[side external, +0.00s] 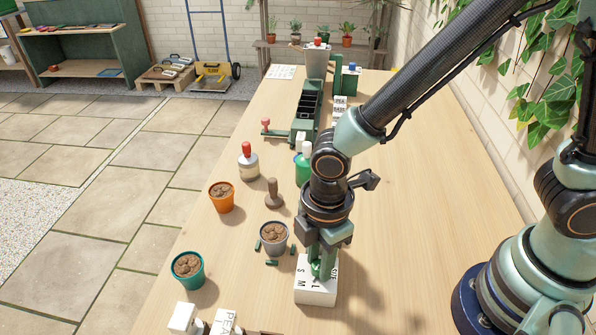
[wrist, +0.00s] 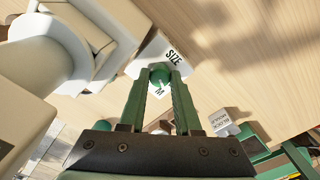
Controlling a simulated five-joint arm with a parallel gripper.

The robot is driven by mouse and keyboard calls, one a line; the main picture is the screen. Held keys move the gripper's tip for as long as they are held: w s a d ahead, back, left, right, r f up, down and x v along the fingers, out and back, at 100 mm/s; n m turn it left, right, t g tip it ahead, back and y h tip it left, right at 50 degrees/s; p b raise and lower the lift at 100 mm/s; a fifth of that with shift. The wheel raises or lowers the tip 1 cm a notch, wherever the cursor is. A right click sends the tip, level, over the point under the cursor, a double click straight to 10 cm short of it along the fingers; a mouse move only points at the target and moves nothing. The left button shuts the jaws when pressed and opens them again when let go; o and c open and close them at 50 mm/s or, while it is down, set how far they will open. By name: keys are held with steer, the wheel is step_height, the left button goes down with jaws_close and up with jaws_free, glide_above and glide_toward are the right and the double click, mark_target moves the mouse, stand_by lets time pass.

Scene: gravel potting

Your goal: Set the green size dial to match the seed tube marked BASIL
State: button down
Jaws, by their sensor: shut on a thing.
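The size dial's white block (side external: 315,292) stands on the table at the front, with letters S, M and L on its top. In the wrist view the block (wrist: 171,52) shows the word SIZE and a letter M. My gripper (side external: 320,272) points down over the block. Its fingers are shut on the green dial knob (wrist: 160,75). Which letter the knob points to I cannot tell.
Pots of soil, teal (side external: 188,270), orange (side external: 221,197) and grey (side external: 273,238), stand left of my gripper. Small green pieces lie around the grey pot. A brown stamp (side external: 273,194) and a red-knobbed jar (side external: 248,162) stand behind. The table's right side is mostly clear.

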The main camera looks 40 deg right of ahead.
mark_target(318, 266)
steer(key=m, duration=1.3)
steer(key=shift+s, duration=0.1)
stand_by(0.4)
steer(key=c, duration=0.6)
jaws_free()
steer(key=shift+r, duration=0.3)
step_height(318, 266, up, 12)
steer(key=shift+f, duration=0.25)
